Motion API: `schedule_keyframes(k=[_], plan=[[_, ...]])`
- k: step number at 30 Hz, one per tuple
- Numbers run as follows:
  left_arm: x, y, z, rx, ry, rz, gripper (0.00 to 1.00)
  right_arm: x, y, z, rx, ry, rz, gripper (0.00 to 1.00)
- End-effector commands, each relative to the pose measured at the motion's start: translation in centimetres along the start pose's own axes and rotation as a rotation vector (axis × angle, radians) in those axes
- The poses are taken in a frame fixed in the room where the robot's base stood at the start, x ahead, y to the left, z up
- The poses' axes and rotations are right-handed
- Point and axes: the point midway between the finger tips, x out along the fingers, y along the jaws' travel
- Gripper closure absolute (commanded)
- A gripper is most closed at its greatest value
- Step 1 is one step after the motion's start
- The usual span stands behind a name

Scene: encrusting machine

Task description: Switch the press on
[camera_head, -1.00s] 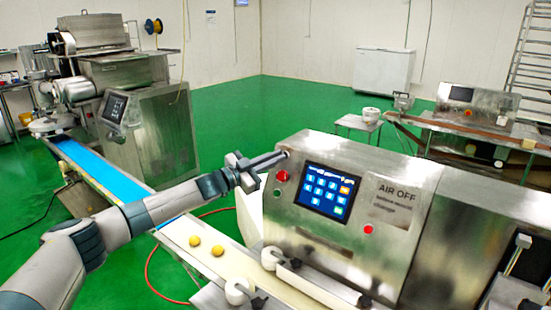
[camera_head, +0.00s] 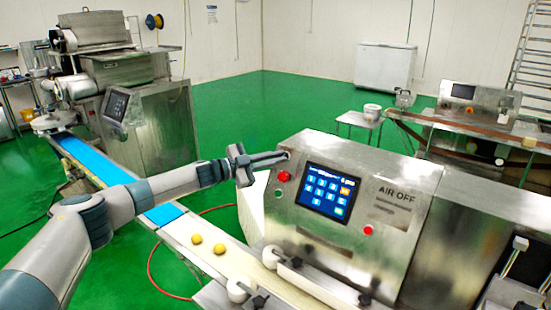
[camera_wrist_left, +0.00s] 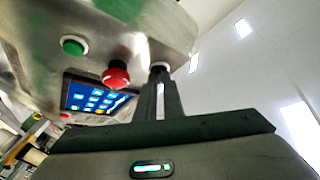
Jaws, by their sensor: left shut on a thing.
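The press (camera_head: 350,240) is a steel machine at the right with a lit blue touch screen (camera_head: 327,192) on its front. Its red button (camera_head: 284,176) and green button (camera_head: 278,193) sit left of the screen. My left gripper (camera_head: 281,156) is at the upper left corner of the front, its fingers level and pointing right. In the left wrist view my gripper fingers (camera_wrist_left: 158,82) are shut on a small dark knob (camera_wrist_left: 159,68) beside the red button (camera_wrist_left: 116,75). The fingers hide most of the knob. The green button (camera_wrist_left: 74,45) is further left. My right gripper is out of view.
A conveyor with a blue belt (camera_head: 90,165) runs from the machine at the back left towards the press. Two yellow balls (camera_head: 207,244) lie on its pale near part. Another red button (camera_head: 368,229) is below the screen. A red hose curves over the green floor.

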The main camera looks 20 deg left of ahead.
Motion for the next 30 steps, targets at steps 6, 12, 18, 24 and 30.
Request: schedule_keyframes(k=[6,12,18,24,30], plan=[[0.0,0.0,-0.1,0.001,0.001,0.0,0.73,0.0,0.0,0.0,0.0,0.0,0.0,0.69],[0.0,0.0,-0.1,0.001,0.001,0.0,0.73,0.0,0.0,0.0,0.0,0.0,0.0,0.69],[-0.4,0.0,0.0,0.0,0.001,-0.001,0.73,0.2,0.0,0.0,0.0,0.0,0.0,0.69],[-2.1,0.1,0.1,0.0,0.001,-0.001,0.73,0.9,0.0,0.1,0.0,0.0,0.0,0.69],[-5.3,0.1,0.3,0.002,-0.001,-0.002,0.73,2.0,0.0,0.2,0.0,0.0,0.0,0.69]])
